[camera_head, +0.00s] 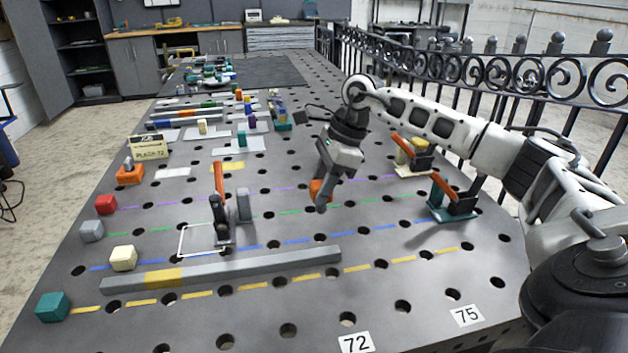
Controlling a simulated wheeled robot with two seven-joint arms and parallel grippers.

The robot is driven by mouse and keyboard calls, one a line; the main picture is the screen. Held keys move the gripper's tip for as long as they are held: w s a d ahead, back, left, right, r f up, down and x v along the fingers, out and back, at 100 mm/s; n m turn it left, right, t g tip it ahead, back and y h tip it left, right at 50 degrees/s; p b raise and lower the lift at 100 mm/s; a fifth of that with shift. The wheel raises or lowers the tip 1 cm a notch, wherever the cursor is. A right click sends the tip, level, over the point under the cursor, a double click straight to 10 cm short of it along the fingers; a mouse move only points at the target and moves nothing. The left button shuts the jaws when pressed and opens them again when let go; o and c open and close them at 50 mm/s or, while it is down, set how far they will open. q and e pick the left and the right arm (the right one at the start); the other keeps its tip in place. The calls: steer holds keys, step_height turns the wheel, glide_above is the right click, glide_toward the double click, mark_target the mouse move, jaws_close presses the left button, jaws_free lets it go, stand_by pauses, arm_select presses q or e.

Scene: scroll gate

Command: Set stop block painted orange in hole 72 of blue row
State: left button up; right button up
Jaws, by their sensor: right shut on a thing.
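My right gripper (322,193) reaches in from the right over the middle of the perforated table (300,305). It is shut on the orange stop block (315,189), which its fingers partly hide. The block appears above the table, beyond the blue row; its exact height is unclear. The blue row (300,240) is a line of blue dashes and dark holes behind the grey bar. A "72" label (356,343) lies at the front edge, with a "75" label (467,315) to its right. I cannot tell surely which blue-row hole lines up with 72. My left gripper is out of view.
A long grey bar (240,268) with a yellow band lies in front of the blue row. Orange-handled clamps stand at left centre (221,205) and right (453,202). A cream cube (123,257) and teal cube (53,307) sit at left. A black iron railing (500,88) borders the right.

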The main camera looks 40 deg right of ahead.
mark_target(320, 213)
steer(key=shift+f+b, duration=0.5)
steer(key=shift+f, duration=0.35)
step_height(320, 213, down, 3)
steer(key=b, duration=0.2)
steer(key=shift+f+b, duration=0.15)
steer(key=shift+b, duration=0.15)
steer(key=shift+f, duration=0.4)
arm_select(q)
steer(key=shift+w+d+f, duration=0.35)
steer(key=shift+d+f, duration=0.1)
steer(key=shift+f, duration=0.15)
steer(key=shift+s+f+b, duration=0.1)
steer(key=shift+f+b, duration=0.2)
steer(key=shift+b, duration=0.05)
arm_select(e)
steer(key=shift+f, duration=0.2)
steer(key=shift+f, duration=0.15)
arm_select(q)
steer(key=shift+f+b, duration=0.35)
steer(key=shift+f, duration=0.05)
arm_select(e)
steer(key=shift+f, duration=0.35)
